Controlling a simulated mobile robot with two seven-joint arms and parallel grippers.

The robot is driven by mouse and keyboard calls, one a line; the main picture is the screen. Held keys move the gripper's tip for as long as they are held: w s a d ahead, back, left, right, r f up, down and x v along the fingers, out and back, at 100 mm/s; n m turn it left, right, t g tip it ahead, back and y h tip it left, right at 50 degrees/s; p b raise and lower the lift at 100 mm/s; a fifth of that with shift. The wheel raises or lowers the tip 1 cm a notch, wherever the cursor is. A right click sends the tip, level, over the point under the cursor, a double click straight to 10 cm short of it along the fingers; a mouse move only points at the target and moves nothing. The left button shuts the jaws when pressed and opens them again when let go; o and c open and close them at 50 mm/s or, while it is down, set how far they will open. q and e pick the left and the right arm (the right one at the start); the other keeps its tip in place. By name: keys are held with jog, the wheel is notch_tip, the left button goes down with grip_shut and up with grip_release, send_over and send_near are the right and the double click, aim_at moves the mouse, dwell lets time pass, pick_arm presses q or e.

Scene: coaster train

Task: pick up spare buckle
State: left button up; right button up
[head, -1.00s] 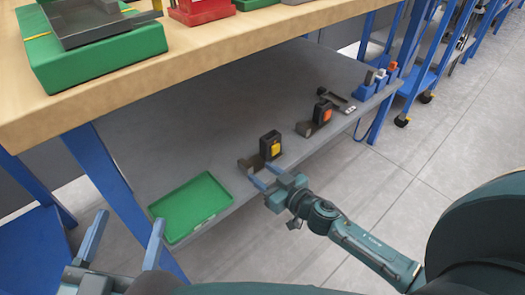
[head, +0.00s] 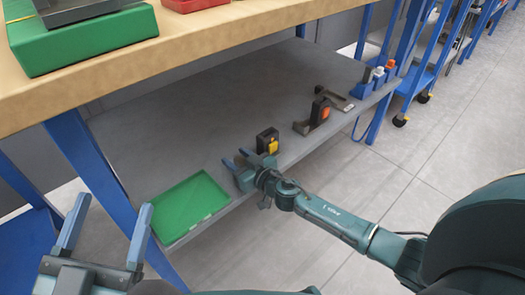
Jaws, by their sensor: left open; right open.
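Two dark buckle-like blocks stand on the grey lower shelf: one with a yellow part (head: 267,142) and one with an orange part (head: 320,111). I cannot tell which is the spare buckle. My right gripper (head: 236,158) is open, just left of the yellow-marked block and in front of it, over the shelf's front edge. It hides the dark bracket by that block. Whether it touches anything is unclear. My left gripper (head: 114,206) is open and empty at the lower left, in front of the blue table leg and away from the blocks.
A green tray (head: 190,208) lies on the grey shelf (head: 215,110) to the left. Blue holders with white and orange tops (head: 378,76) stand at its right end. The wooden bench top (head: 220,30) overhangs the shelf. Blue legs (head: 95,165) flank it. The shelf's back is clear.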

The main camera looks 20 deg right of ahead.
jog(key=shift+c, duration=0.4)
grip_shut()
jog(key=shift+r, duration=0.1)
